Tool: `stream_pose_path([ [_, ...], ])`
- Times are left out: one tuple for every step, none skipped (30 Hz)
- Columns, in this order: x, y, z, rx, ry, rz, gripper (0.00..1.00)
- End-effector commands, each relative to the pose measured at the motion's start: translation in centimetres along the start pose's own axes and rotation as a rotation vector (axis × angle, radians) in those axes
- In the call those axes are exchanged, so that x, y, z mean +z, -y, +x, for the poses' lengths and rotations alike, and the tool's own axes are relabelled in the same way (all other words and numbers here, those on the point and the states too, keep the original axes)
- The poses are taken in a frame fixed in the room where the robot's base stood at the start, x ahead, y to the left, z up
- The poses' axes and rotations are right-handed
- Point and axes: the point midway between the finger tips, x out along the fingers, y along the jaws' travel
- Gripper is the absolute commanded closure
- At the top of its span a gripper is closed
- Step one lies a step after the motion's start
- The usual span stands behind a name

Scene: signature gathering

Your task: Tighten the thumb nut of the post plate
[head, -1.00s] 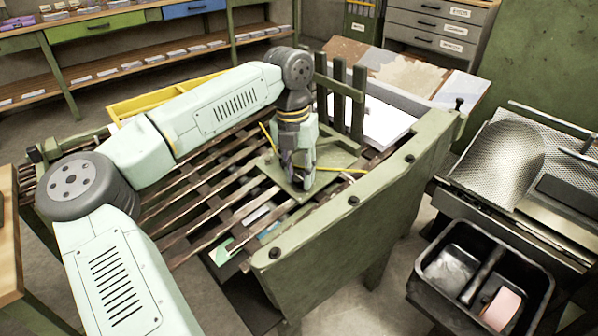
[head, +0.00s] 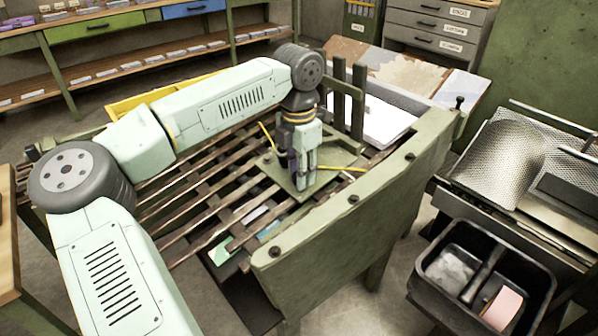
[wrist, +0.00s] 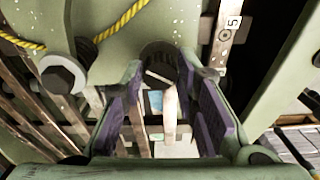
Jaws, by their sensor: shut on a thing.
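The post plate (head: 340,159) is a flat green plate lying on the slatted rack, with upright green posts at its back. It also shows in the wrist view (wrist: 110,55). My gripper (head: 302,184) points down at the plate. In the wrist view, its purple-padded fingers (wrist: 163,72) stand on either side of a dark round thumb nut (wrist: 158,55) and are shut on it. The nut's lower part and thread are hard to make out. In the head view my gripper hides the nut.
A hex bolt with a washer (wrist: 62,75) and a yellow rope (wrist: 122,20) lie left of the nut. A scale strip marked 5 (wrist: 228,30) is at the right. Green posts (head: 358,105) rise close behind my gripper. The thick green rail (head: 330,210) borders the rack.

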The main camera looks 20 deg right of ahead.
Motion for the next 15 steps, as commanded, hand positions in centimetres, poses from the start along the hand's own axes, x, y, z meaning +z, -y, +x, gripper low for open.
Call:
stream_pose_path([
  [0.03,0.07,0.04,0.008,0.001,0.045,1.00],
  [0.03,0.07,0.04,0.012,0.001,0.074,1.00],
  [0.04,0.07,0.03,0.019,0.001,0.111,1.00],
  [0.04,0.07,0.03,0.023,0.002,0.139,1.00],
  [0.03,0.06,0.03,0.028,0.002,0.168,1.00],
  [0.03,0.06,0.03,0.033,0.002,0.205,1.00],
  [0.02,0.07,0.04,0.038,0.002,0.233,1.00],
  [0.02,0.08,0.04,0.042,0.002,0.261,1.00],
  [0.00,0.10,0.05,0.047,0.001,0.299,1.00],
  [0.00,0.12,0.06,0.051,0.001,0.327,1.00],
  [-0.01,0.13,0.07,0.055,0.001,0.355,1.00],
  [-0.02,0.14,0.07,0.061,0.001,0.392,1.00],
  [-0.02,0.15,0.07,0.065,0.001,0.420,1.00],
  [-0.01,0.15,0.07,0.069,0.002,0.448,1.00],
  [-0.01,0.16,0.07,0.075,0.002,0.485,1.00],
])
